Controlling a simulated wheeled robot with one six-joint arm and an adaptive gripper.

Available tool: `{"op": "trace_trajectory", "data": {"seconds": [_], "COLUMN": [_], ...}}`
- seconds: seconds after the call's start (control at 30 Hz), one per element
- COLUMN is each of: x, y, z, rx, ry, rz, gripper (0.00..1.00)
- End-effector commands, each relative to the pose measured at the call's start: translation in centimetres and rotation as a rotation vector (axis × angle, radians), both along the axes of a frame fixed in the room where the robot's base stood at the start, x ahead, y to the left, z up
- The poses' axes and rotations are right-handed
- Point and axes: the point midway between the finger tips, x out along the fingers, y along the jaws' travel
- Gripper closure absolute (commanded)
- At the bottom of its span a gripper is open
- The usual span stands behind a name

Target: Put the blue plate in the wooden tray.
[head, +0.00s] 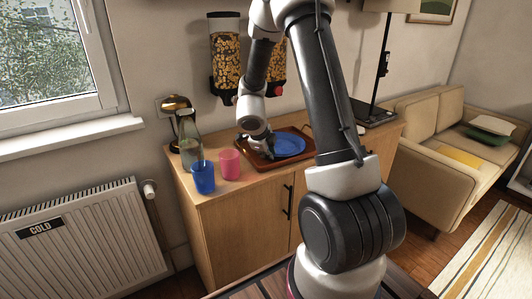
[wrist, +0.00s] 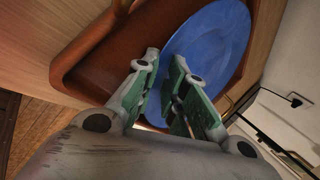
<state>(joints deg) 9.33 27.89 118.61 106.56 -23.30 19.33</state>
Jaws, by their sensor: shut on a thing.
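The blue plate (head: 290,146) is over the wooden tray (head: 262,168), inside its outline in the head view. I cannot tell whether it rests flat on the tray floor or is held slightly above. My gripper (head: 268,152) is at the plate's left edge. In the wrist view, the fingers (wrist: 168,68) are closed on the rim of the plate (wrist: 218,38), one on each side. The brown tray (wrist: 85,70) lies behind and around the plate there. My arm hides part of the tray's right side in the head view.
A blue cup (head: 203,178), a pink cup (head: 229,163) and a glass bottle (head: 189,140) stand left of the tray on the wooden cabinet (head: 236,215). Cereal dispensers (head: 225,55) hang on the wall behind.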

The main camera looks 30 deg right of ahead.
Motion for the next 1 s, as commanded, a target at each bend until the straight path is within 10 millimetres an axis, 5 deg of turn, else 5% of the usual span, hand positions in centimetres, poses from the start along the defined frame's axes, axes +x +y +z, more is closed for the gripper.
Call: {"op": "trace_trajectory", "data": {"seconds": [0.27, 0.3, 0.43, 0.83, 1.0], "x": [0.0, 0.0, 0.0, -0.1, -0.6], "y": [0.0, 0.0, 0.0, 0.0, 0.8], "z": [0.0, 0.0, 0.0, 0.1, 1.7], "rx": [0.001, 0.001, 0.000, 0.001, 0.000], "ry": [0.000, 0.000, 0.001, 0.001, -0.003], "rz": [0.001, 0.001, 0.001, 0.000, 0.000], "gripper": [1.00, 0.82, 0.62, 0.62, 0.62]}}
